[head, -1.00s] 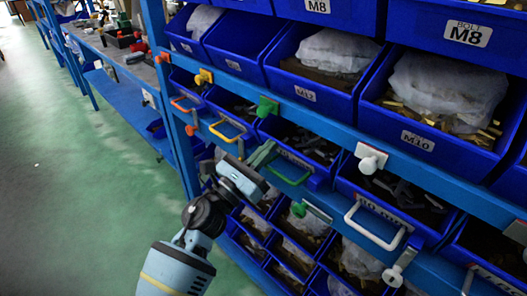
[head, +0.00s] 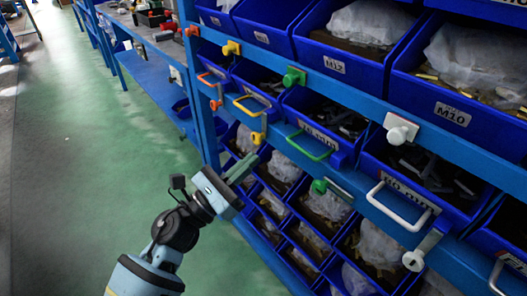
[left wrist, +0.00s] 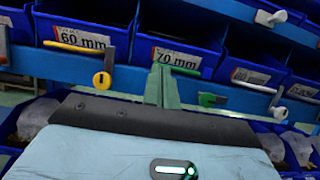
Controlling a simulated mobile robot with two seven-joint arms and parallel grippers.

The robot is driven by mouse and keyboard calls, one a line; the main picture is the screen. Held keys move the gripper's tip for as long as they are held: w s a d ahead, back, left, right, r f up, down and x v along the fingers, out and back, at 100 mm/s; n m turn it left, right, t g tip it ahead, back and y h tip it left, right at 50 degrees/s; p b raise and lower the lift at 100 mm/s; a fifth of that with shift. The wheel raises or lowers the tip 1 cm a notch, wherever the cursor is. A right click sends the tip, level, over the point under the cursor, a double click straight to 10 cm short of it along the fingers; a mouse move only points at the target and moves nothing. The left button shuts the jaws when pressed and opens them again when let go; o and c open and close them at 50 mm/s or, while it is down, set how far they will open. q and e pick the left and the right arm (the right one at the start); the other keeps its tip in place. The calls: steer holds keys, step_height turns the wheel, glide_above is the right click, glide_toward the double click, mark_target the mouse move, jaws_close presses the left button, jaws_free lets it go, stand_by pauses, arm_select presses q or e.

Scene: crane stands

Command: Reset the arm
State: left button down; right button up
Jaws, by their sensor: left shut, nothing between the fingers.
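My left gripper (head: 246,166) is shut and empty, its green-grey fingers pressed together. In the head view it is in front of the blue rack, left of and below the green handle (head: 309,143). A strip of lower bins shows between the gripper and that handle. In the left wrist view the closed fingers (left wrist: 162,86) point up at the rack, just below the 70 mm label (left wrist: 176,58). My right gripper is in neither view.
Blue bins with orange, yellow, green and white handles line the rack. A white handle (head: 398,206) and white knob (head: 401,129) stick out at right. A yellow knob (left wrist: 102,80) shows in the wrist view. The green floor (head: 95,170) at left is clear.

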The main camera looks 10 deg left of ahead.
arm_select(q)
steer(key=shift+s+a+f, duration=0.3)
steer(key=shift+s+a, duration=0.1)
steer(key=shift+s, duration=0.1)
